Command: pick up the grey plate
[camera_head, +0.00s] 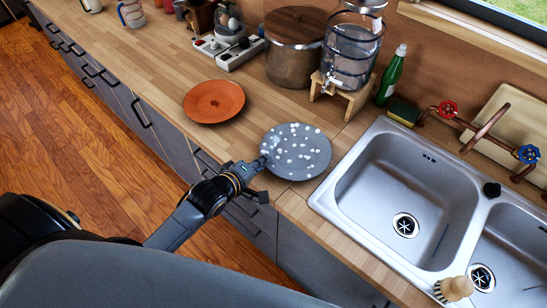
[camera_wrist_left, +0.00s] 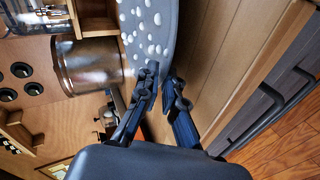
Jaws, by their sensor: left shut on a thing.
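The grey plate (camera_head: 297,166) with white spots lies on the wooden counter beside the sink, or very slightly above it; I cannot tell which. My left gripper (camera_head: 262,163) is shut on the plate's near left rim in the head view. In the left wrist view the plate (camera_wrist_left: 150,30) shows at the top, with its edge between the fingertips of my left gripper (camera_wrist_left: 164,75). The fingers hide a small part of the rim. My right gripper is in neither view.
An orange plate (camera_head: 214,101) lies to the left on the counter. A lidded pot (camera_head: 294,60), a glass dispenser (camera_head: 349,50) and a green bottle (camera_head: 391,77) stand behind. A double sink (camera_head: 400,190) with taps is at the right. Bare counter (camera_head: 160,75) lies left of the orange plate.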

